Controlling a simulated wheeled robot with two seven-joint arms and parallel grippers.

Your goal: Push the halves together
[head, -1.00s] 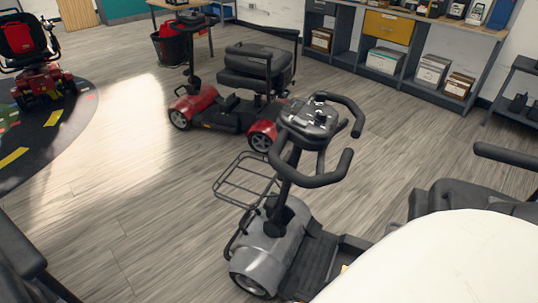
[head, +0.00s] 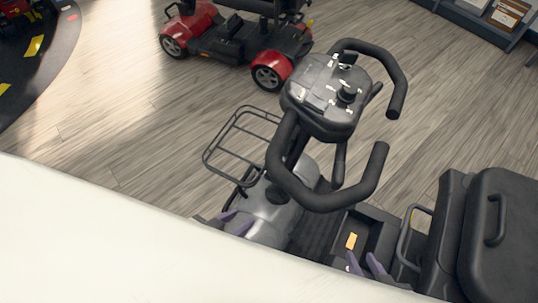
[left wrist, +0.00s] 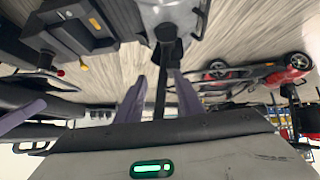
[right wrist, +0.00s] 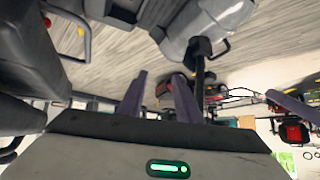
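The front half is a grey scooter shell (head: 268,215) with a tall black tiller (head: 325,100) and wire basket, in the middle of the head view. The rear half, with a black seat (head: 505,235), is to its right. A dark deck with an orange label (head: 351,241) lies between; I cannot tell whether the halves touch. My left gripper (head: 230,222) is beside the shell, fingers apart; in the left wrist view (left wrist: 158,98) a dark post shows between or beyond them. My right gripper (head: 368,265) is by the deck, and its fingers are apart in the right wrist view (right wrist: 158,97).
A red scooter (head: 250,45) stands behind the front half. A dark round mat (head: 40,50) with yellow marks lies at the far left. Shelving (head: 490,18) is at the upper right. Wood floor (head: 150,120) left of the basket is clear. A pale surface hides the bottom of the head view.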

